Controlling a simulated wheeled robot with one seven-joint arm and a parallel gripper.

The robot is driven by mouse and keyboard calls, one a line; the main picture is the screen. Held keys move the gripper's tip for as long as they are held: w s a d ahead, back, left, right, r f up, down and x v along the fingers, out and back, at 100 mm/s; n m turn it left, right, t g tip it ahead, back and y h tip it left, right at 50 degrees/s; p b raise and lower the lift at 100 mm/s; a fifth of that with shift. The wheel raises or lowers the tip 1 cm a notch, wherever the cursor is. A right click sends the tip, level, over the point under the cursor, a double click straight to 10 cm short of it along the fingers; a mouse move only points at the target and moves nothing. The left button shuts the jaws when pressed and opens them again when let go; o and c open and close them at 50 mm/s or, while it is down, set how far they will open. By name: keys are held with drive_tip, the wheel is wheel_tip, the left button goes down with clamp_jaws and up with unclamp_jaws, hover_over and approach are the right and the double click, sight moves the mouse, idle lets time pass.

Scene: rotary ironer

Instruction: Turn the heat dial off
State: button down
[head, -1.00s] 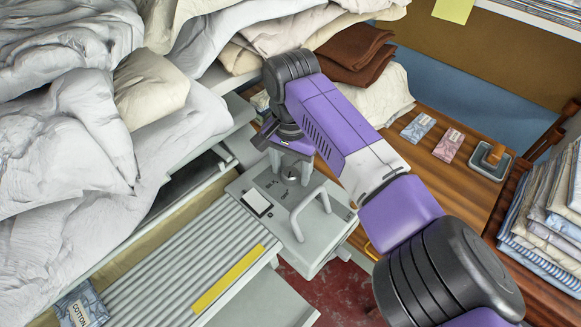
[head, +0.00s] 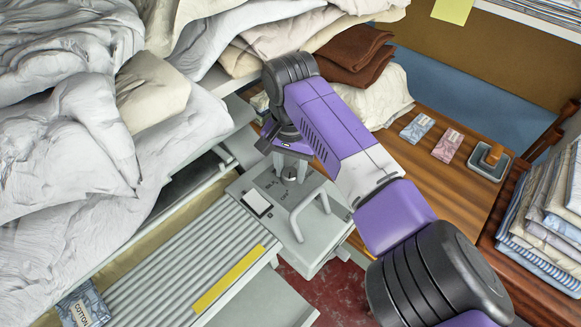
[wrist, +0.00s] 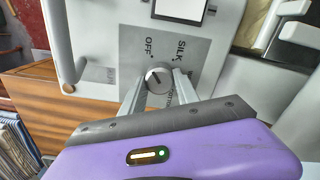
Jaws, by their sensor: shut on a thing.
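The heat dial (wrist: 158,79) is a small round grey knob with a pale pointer line, set on a grey label plate marked OFF and SILK. In the wrist view the line slants to the upper left, roughly toward the OFF mark. My gripper (wrist: 159,84) is shut on the dial, with one finger on each side of it. In the head view the dial (head: 289,174) shows between the fingertips of my gripper (head: 290,171) on the ironer's light grey control panel (head: 317,232). Part of the plate's lettering is hidden behind a finger.
A bent grey handle (head: 301,211) rises from the panel close to my gripper, and a white square (head: 257,203) lies left of it. Piled white linen (head: 60,170) fills the left. Brown folded cloth (head: 352,58) and a wooden table (head: 450,190) lie beyond my arm.

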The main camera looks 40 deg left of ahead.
drive_tip(key=n+p, duration=0.1)
drive_tip(key=n, duration=0.3)
drive_tip(key=n+p, duration=0.1)
drive_tip(key=n, duration=0.4)
drive_tip(key=shift+s, duration=0.1)
drive_tip(key=n, duration=0.3)
drive_tip(key=shift+n+p, duration=0.3)
drive_tip(key=n, duration=0.4)
drive_tip(key=shift+n, duration=0.3)
drive_tip(key=n, duration=0.4)
drive_tip(key=shift+n, duration=0.3)
drive_tip(key=n, duration=0.4)
drive_tip(key=n+b, duration=0.1)
drive_tip(key=n, duration=0.3)
drive_tip(key=shift+n, duration=0.4)
drive_tip(key=shift+n+b, duration=0.35)
drive_tip(key=shift+n, duration=1.65)
drive_tip(key=shift+s, duration=0.1)
